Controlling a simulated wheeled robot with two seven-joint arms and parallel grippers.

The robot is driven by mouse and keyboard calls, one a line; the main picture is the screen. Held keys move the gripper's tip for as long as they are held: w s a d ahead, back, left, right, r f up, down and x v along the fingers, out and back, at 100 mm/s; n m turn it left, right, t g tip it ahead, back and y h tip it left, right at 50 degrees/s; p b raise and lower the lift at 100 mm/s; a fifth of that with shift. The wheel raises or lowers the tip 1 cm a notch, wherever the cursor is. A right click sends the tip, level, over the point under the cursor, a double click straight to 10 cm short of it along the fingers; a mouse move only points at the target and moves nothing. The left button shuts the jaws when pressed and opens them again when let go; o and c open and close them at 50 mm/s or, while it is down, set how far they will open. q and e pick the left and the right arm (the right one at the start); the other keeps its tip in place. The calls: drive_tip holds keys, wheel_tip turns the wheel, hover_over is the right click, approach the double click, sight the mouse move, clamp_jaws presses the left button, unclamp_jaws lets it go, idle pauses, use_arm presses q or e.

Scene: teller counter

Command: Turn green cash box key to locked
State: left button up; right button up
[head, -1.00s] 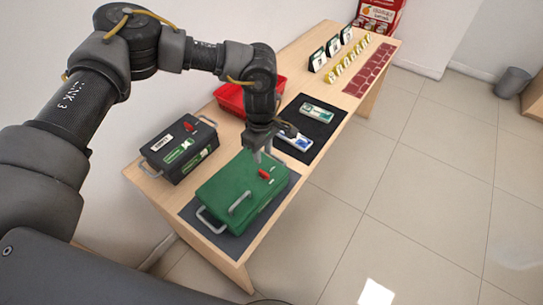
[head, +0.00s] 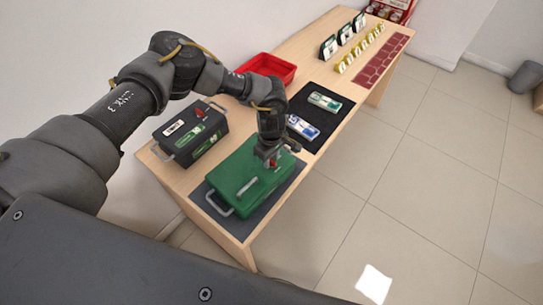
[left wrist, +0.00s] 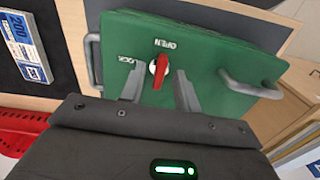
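The green cash box (head: 232,180) sits closed on a dark mat on the table; it also fills the left wrist view (left wrist: 215,50). Its red key (left wrist: 159,70) stands on the lid and points up towards the OPEN label (left wrist: 167,43); the LOCK label (left wrist: 131,60) is to its left. My left gripper (left wrist: 158,82) is open, with one finger on each side of the key; I cannot tell whether either touches it. In the head view the left gripper (head: 269,158) is low over the lid and partly hides the key. My right gripper is not in view.
A black cash box (head: 190,132) stands beside the green one, with a red tray (head: 266,68) behind. Banknote bundles (head: 302,127) lie on a black mat (head: 315,112). Small signs and yellow items stand at the table's far end. Floor to the right is clear.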

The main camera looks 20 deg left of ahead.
use_arm(q)
drive_tip(key=shift+f, duration=0.2)
clamp_jaws()
